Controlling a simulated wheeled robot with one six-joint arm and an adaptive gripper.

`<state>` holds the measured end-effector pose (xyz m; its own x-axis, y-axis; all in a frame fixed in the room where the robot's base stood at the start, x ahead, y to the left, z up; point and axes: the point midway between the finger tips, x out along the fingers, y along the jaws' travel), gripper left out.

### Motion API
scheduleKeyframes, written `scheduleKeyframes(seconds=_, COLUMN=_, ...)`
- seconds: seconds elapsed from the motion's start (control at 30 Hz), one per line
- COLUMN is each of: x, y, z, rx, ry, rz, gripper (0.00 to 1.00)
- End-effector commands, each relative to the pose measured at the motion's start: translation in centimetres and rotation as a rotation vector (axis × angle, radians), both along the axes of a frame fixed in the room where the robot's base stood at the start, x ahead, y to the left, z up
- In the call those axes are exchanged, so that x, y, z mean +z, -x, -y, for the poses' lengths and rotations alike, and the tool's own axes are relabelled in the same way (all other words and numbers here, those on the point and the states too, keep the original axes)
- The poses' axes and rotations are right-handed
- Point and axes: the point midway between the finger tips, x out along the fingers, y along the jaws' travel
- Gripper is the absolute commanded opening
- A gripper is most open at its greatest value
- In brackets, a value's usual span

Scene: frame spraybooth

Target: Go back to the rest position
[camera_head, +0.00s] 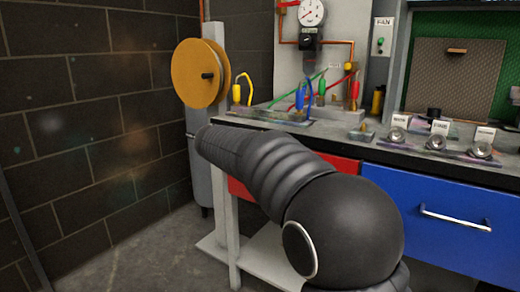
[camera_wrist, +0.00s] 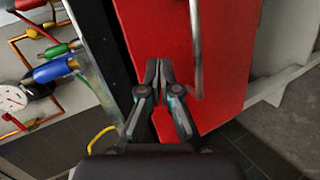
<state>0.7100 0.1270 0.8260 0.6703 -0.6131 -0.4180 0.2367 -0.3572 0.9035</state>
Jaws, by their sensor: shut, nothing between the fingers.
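My gripper (camera_wrist: 157,75) shows in the wrist view with its two fingers together and nothing between them. It points toward the red drawer front (camera_wrist: 220,60), beside a metal bar handle (camera_wrist: 196,55). I cannot tell whether the fingertips touch the drawer. In the head view my arm reaches from the lower right toward the left end of the workbench, and the gripper itself is hidden. The red drawer front (camera_head: 338,168) shows partly behind my arm.
The workbench top (camera_head: 400,149) carries coloured connectors and several small labelled cups. A blue drawer (camera_head: 440,225) is right of my arm. A yellow reel (camera_head: 198,74) hangs on a post. A dark block wall (camera_head: 85,110) stands left; the floor (camera_head: 150,255) before it is clear.

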Motion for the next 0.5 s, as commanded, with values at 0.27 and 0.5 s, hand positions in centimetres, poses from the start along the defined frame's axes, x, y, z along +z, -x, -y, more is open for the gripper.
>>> scheduleKeyframes(seconds=0.27, x=-8.1, y=9.6, z=3.2, rx=-0.029, ry=-0.292, rz=-0.247, gripper=0.00)
scheduleKeyframes(seconds=0.5, x=-12.2, y=20.3, z=6.2, rx=-0.115, ry=-0.594, rz=-0.355, gripper=0.00)
